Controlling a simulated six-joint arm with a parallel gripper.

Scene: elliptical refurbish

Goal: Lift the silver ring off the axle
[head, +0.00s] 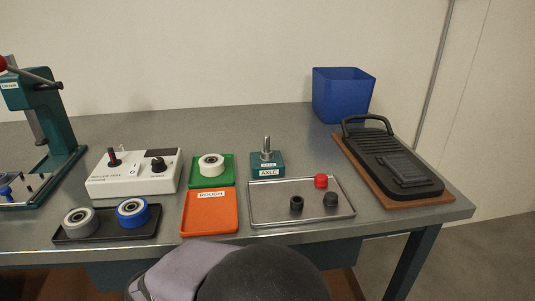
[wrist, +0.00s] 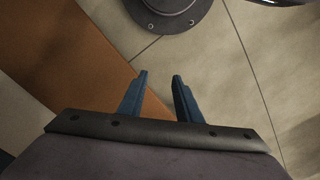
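The axle block (head: 267,170) is a teal block labelled AXLE, at the back middle of the bench in the head view. A silver upright post (head: 267,145) stands on it. A silver ring around the post is too small to make out separately. My gripper (wrist: 159,77) shows in the wrist view with its two blue fingers apart and nothing between them. It is above floor tiles, away from the axle block. In the head view my arm covers the bottom middle and the fingers are hidden.
Left of the axle block are a green tray (head: 226,180) with a white roller (head: 211,165) and an orange ROUGH tray (head: 222,222). In front is a metal tray (head: 275,219) with a red cap and two dark ones.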

